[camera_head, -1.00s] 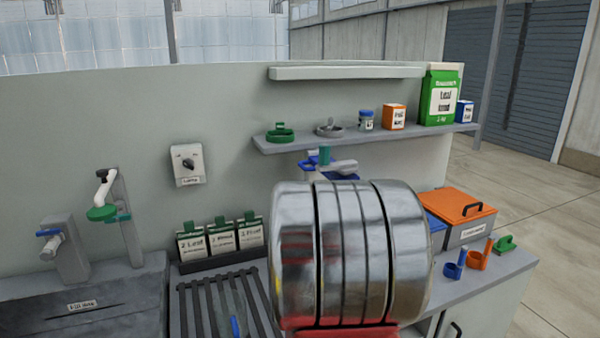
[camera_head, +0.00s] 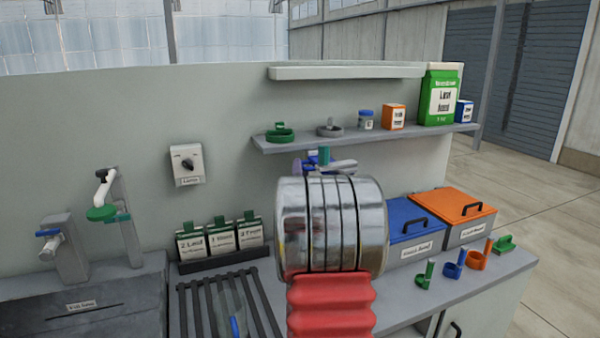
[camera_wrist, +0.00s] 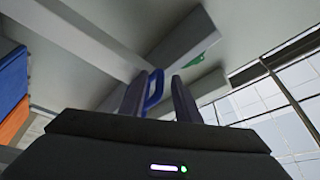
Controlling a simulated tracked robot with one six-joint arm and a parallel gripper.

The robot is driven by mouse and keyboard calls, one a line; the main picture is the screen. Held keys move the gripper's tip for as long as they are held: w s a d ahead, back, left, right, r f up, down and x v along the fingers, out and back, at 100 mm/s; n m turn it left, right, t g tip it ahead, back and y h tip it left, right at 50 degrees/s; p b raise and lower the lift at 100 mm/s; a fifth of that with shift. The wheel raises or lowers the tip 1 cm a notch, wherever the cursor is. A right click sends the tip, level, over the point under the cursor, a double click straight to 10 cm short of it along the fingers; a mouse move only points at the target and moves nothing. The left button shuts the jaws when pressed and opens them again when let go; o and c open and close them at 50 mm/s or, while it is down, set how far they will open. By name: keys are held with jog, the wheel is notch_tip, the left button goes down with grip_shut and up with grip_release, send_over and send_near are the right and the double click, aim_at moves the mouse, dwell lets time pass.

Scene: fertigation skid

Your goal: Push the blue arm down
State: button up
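A blue loop-shaped arm (camera_wrist: 154,90) shows in the wrist view, between my gripper's two fingers and close to the left one. My gripper (camera_wrist: 160,88) is open, its fingers apart; whether either touches the blue arm I cannot tell. In the head view, my own silver and red arm hides most of this spot. Just above it a blue-violet part (camera_head: 301,166) and a green cylinder (camera_head: 324,155) stick out below the shelf; which of these belong to the fixture is unclear.
The grey shelf (camera_head: 400,138) with jars, boxes and a green bag runs just above. A blue-lidded bin (camera_head: 412,222) and an orange-lidded bin (camera_head: 455,204) stand at right. Small coloured holders line the counter's front. A tap with a blue lever (camera_head: 47,233) stands at left.

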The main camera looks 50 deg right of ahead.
jog(key=shift+w+d, duration=0.2)
jog(key=shift+c, duration=0.3)
grip_shut()
dwell(0.3)
